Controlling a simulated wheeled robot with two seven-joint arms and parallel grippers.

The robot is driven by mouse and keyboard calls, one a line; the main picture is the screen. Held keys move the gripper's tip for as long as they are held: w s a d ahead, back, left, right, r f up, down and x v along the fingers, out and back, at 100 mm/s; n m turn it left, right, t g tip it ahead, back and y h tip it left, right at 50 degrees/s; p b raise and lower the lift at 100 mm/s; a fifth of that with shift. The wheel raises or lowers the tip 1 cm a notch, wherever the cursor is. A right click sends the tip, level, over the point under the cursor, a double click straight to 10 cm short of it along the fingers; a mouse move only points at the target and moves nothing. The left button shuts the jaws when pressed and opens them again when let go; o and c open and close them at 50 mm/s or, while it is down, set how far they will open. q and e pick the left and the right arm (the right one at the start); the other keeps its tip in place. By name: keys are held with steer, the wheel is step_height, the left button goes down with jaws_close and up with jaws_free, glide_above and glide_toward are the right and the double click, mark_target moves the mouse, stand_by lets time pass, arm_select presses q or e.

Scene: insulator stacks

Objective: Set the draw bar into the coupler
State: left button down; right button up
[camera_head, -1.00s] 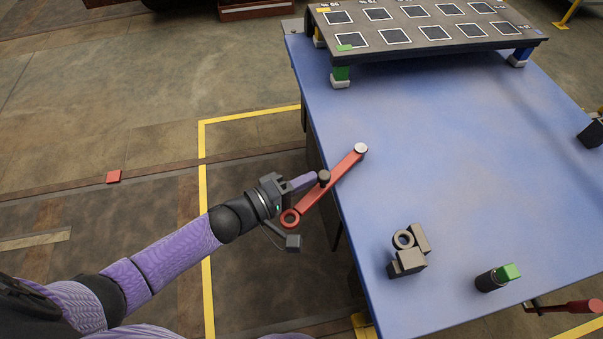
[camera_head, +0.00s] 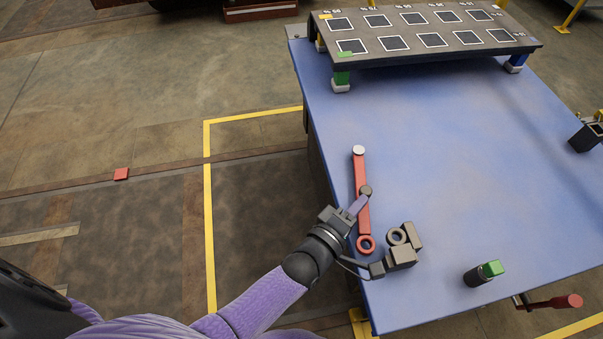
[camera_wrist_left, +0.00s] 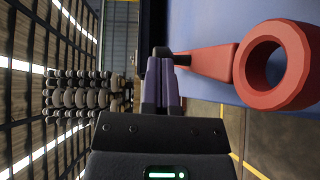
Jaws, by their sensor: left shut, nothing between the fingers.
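The red draw bar (camera_head: 361,172) lies along the left edge of the blue table, with a pale round cap at its far end and an open ring (camera_head: 366,244) at its near end. A dark knob (camera_head: 366,190) stands on the bar. The dark grey coupler (camera_head: 402,257), with a round dark ring (camera_head: 396,236), sits just right of the bar's ring, with a narrow gap. My left gripper (camera_head: 361,201) is shut and empty, its fingertips at the knob; whether they touch is unclear. In the left wrist view, the bar's ring (camera_wrist_left: 247,65) is right of the purple fingers (camera_wrist_left: 165,75).
A raised rack with dark squares (camera_head: 430,50) stands at the back. A red-handled lever (camera_head: 555,303) sticks out at the front right. The table's middle is clear.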

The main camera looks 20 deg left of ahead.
arm_select(q)
steer(key=shift+w+d, duration=0.2)
steer(key=shift+d, duration=0.35)
steer(key=shift+w+d, duration=0.15)
steer(key=shift+d, duration=0.4)
steer(key=shift+w+d+b, duration=0.2)
steer(key=shift+d+b, duration=0.1)
steer(key=shift+d, duration=0.15)
arm_select(e)
steer(key=shift+a+f, duration=0.3)
steer(key=shift+f, duration=0.05)
steer(key=shift+d, duration=0.3)
arm_select(q)
steer(key=shift+s, duration=0.1)
arm_select(e)
steer(key=shift+r, duration=0.1)
